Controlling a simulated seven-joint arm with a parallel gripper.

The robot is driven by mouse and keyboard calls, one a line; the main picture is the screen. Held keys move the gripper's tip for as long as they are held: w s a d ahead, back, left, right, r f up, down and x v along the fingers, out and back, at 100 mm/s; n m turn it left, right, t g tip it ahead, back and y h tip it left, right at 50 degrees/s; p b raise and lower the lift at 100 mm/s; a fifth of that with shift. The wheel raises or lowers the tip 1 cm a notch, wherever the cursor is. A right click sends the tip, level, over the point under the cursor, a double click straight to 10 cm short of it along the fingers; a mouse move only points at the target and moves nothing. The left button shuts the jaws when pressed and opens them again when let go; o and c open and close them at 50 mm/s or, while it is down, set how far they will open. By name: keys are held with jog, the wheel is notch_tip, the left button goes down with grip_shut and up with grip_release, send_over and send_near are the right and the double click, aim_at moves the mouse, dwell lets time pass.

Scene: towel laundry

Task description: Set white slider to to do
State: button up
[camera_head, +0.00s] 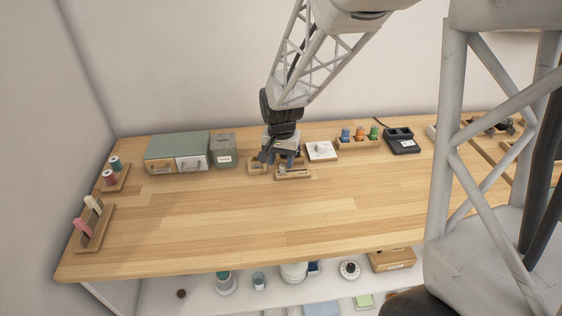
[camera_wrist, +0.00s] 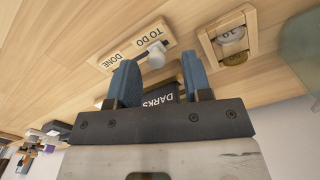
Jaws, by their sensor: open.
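The slider board is a small wooden block (camera_head: 293,175) at the back middle of the table. In the wrist view the board (camera_wrist: 112,62) appears upside down, marked TO DO and DONE. Its white slider knob (camera_wrist: 156,60) stands up on a stem near the TO DO end of the slot, and also shows in the head view (camera_head: 282,169). My gripper (camera_wrist: 160,80) is open, its blue fingers pointing down at the board. The knob shows between the fingertips, beyond them in the wrist view; I see no contact. In the head view my gripper (camera_head: 287,160) is just behind the board.
A wooden tray with round tokens (camera_wrist: 232,38) is beside the board. A dark DARKS label (camera_wrist: 158,100) shows behind the fingers. A white dial plate (camera_head: 321,151) stands to the right, and a grey box (camera_head: 222,150) to the left. The table's front is clear.

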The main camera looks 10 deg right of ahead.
aim_at(282, 166)
notch_tip(282, 166, up, 6)
jog(key=shift+r, duration=0.3)
dwell(0.5)
jog(key=shift+s+r, duration=0.2)
jog(key=s+d+r+n+t, duration=0.1)
jog(key=s+d+r, duration=0.2)
jog(key=s, duration=0.6)
jog(key=s+d+r+n, duration=0.2)
jog(key=s+d+r, duration=0.1)
jog(key=s, duration=0.7)
jog(key=s+d+r+n+t, duration=0.1)
jog(key=s+d+r, duration=0.2)
jog(key=s, duration=0.7)
jog(key=shift+s+d+r+t, duration=0.15)
jog(key=shift+d+r+t, duration=0.05)
jog(key=shift+d+t, duration=0.1)
dwell(1.8)
